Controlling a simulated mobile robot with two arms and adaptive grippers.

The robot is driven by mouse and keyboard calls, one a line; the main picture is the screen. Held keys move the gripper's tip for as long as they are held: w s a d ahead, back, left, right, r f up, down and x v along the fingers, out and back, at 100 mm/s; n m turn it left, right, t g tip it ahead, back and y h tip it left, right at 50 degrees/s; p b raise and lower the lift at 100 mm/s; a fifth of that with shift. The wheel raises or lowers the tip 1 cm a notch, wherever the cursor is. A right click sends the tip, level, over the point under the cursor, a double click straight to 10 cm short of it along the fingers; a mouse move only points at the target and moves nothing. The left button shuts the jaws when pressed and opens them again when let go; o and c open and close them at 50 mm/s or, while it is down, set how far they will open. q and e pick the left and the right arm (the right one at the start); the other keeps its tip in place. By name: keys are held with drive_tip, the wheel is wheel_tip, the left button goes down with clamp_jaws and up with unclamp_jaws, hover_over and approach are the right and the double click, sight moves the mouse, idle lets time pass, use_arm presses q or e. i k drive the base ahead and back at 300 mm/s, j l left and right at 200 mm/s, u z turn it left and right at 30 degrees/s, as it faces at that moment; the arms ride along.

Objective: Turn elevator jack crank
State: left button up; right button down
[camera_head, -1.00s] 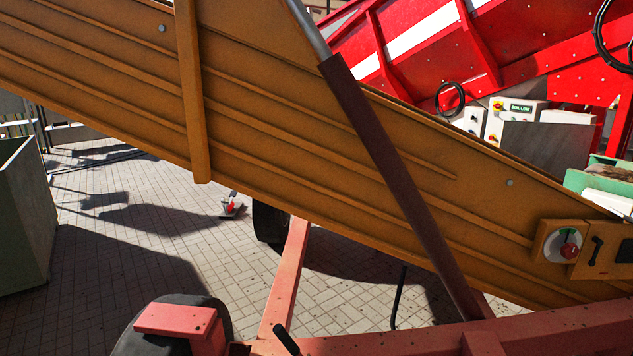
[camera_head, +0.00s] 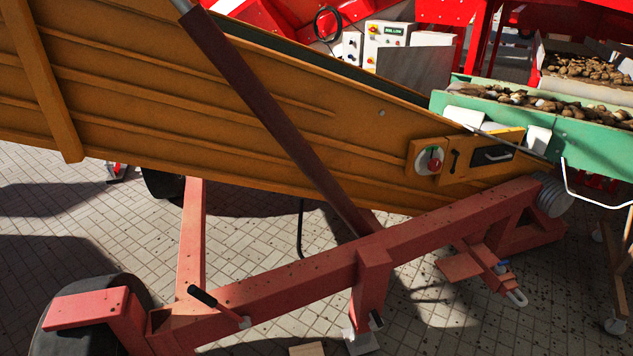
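The elevator is a long orange-brown conveyor (camera_head: 240,125) sloping down to the right on a red wheeled frame (camera_head: 300,283). A crank with a black grip (camera_head: 203,297) and a thin arm is at the lower left of the frame, beside the wheel. A red support leg (camera_head: 370,285) stands under the frame with a pale foot plate (camera_head: 360,344), and a small dark handle (camera_head: 376,320) is beside it. I cannot tell from the picture which of the two handles works the jack. Neither of my grippers is in view.
A dark wheel (camera_head: 85,312) is at the lower left. A green potato conveyor (camera_head: 600,137) is at the right. A tow hitch (camera_head: 490,268) juts out forward. Paved floor (camera_head: 460,325) is free at the lower right.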

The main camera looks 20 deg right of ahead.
sight(377, 323)
drive_tip(key=z, duration=1.15)
